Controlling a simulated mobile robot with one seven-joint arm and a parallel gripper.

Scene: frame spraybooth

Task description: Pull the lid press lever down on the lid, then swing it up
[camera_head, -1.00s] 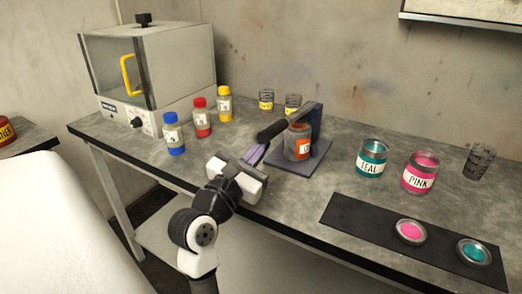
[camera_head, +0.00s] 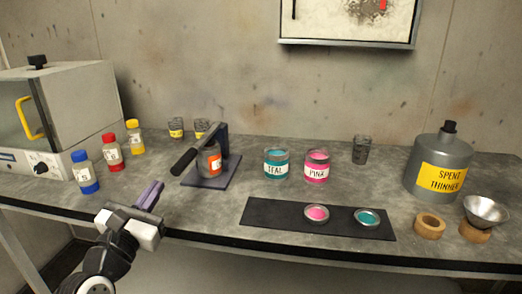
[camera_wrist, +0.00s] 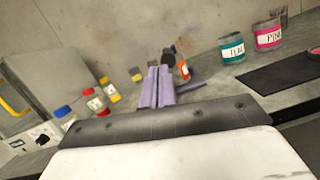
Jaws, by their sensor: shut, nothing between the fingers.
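The lid press is a dark stand on a flat base plate (camera_head: 212,178) on the bench. Its lever (camera_head: 194,153) slopes down to the left, its black grip at the low end, over an orange-labelled can (camera_head: 209,162) in the press. My gripper (camera_head: 150,195) is shut and empty, in front of and below the lever's grip, apart from it in the head view. In the wrist view the purple fingers (camera_wrist: 158,86) lie together and partly hide the press. Whether the lever's head touches the can's lid cannot be told.
A teal can (camera_head: 276,165) and a pink can (camera_head: 316,166) stand right of the press. Two lids lie on a black mat (camera_head: 280,217). Blue, red and yellow bottles (camera_head: 112,152) stand left, beside a white cabinet (camera_head: 70,115). A thinner jug (camera_head: 438,165) stands far right.

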